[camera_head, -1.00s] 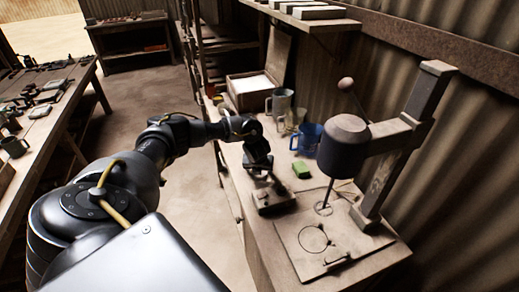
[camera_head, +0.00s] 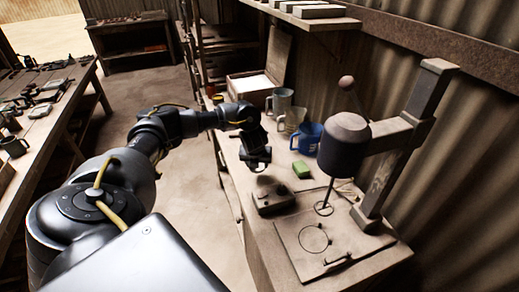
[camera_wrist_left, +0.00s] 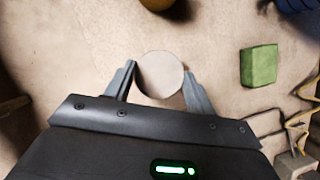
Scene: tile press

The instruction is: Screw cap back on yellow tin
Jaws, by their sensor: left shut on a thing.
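My left gripper (camera_head: 257,164) is above the bench, clear of its top, with its fingers down. In the left wrist view the gripper (camera_wrist_left: 160,80) is shut on a round pale grey disc (camera_wrist_left: 160,72), which looks like the cap, held between the two fingers. A rounded dark yellow thing (camera_wrist_left: 157,4), perhaps the yellow tin, is cut off at the top edge of the wrist view, apart from the cap. I cannot make the tin out in the head view, where the arm may hide it. My right gripper is not in view.
A small dark box (camera_head: 272,198) sits below my gripper. A green block (camera_head: 301,169) and a blue mug (camera_head: 307,138) stand to the right, with grey cups behind. The press (camera_head: 345,145) rises at the right. A wooden tray (camera_head: 250,96) lies farther back.

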